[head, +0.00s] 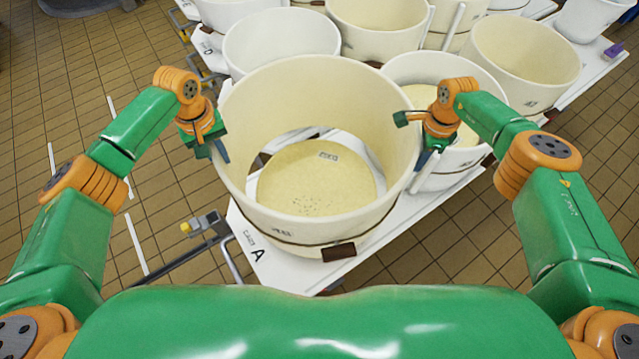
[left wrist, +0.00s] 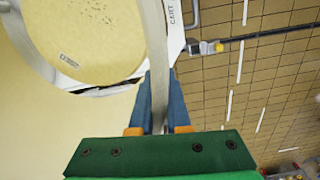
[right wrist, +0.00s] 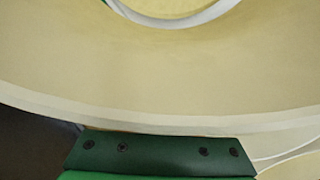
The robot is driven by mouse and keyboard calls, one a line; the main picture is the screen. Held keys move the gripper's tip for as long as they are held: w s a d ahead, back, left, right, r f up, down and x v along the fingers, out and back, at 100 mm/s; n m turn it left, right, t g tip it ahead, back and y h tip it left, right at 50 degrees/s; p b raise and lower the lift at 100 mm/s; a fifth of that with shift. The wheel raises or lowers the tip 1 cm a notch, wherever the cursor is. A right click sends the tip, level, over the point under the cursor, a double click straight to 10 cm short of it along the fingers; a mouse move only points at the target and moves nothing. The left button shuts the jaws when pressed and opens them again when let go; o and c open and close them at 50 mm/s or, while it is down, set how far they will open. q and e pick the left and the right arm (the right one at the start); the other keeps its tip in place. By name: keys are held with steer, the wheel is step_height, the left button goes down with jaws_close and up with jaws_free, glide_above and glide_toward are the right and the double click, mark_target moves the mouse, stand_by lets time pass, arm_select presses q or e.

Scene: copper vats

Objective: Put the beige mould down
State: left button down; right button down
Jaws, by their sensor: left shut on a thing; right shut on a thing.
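The beige mould (head: 300,100) is a big, wide, round tub with a brown block on its lower front, upright in front of me. My left gripper (head: 220,152) is shut on its left wall; the left wrist view shows the blue fingers either side of the rim (left wrist: 155,50). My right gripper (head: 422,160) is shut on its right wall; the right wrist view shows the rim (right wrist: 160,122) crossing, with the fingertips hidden. Inside the mould a pale yellow disc (head: 315,185) with a small label shows, with white surface around part of it. I cannot tell whether the mould's base touches the cart.
A white cart marked A (head: 262,255) lies under the mould. White and beige tubs crowd behind it, and a white tub (head: 455,160) stands close on the right. A metal bar with a grey fitting (head: 205,222) is at the left. Tiled floor (head: 60,100) is clear there.

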arm_select(q)
steer(key=shift+w+f, duration=0.1)
steer(key=shift+w, duration=0.05)
arm_select(e)
steer(key=shift+w+f, duration=0.1)
steer(key=shift+w, duration=0.05)
